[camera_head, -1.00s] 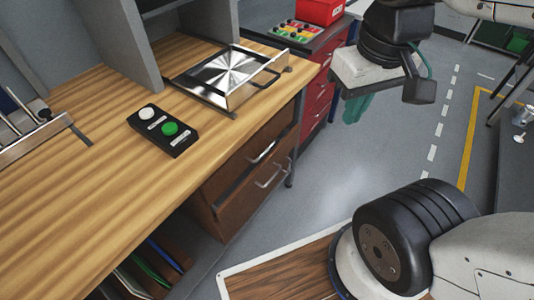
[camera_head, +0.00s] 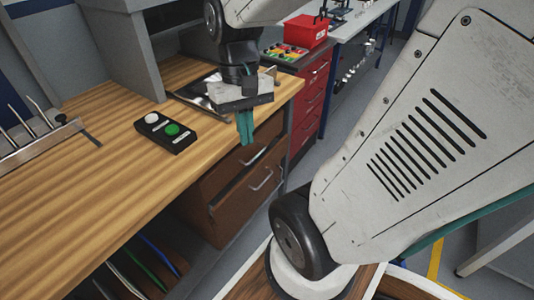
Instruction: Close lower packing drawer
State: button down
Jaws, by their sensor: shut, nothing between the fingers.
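The lower packing drawer (camera_head: 240,208) is a brown wooden front with a metal handle (camera_head: 262,180) under the wooden bench. It stands out a little, with a dark gap above its front. The upper drawer (camera_head: 268,133) sits just above it, with its own handle partly visible. My gripper (camera_head: 245,130) points down with its teal fingers together and empty. In the picture it overlaps the bench's front edge, above the drawer handles; I see no contact with the drawer.
The wooden bench top (camera_head: 90,185) holds a black box (camera_head: 165,132) with a white and a green button. A metal tray (camera_head: 195,92) is partly hidden behind my gripper. A red cabinet (camera_head: 310,95) stands beyond the bench. Colored boards (camera_head: 150,262) stand under the bench.

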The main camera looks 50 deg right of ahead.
jog(key=w+d+f+m+t+y, duration=0.25)
jog(key=d+f+m+y, duration=0.25)
jog(key=d+f+m, duration=0.4)
jog(key=w+d+f+m+t+y, duration=0.25)
jog(key=d+f+m+y, duration=0.3)
jog(key=d+f, duration=0.4)
jog(key=s+d+f+m+t+h, duration=0.1)
jog(key=d+f+m+t+h, duration=0.1)
jog(key=d+f+m+t, duration=0.45)
jog(key=s+d+f+m+t+h, duration=0.1)
jog(key=f+m+t+h, duration=0.15)
jog(key=f, duration=0.75)
jog(key=s+d+f+m+t+h, duration=0.1)
jog(key=d+f+m+t, duration=0.35)
jog(key=f, duration=0.35)
jog(key=m+t+h, duration=0.2)
jog(key=m+h, duration=0.1)
jog(key=h, duration=0.2)
send_near(273, 153)
jog(key=shift+g, duration=0.25)
jog(key=w, duration=0.4)
jog(key=w+a, duration=0.1)
jog(key=w, duration=0.1)
jog(key=shift+w+r, duration=0.2)
jog(key=shift+w, duration=0.2)
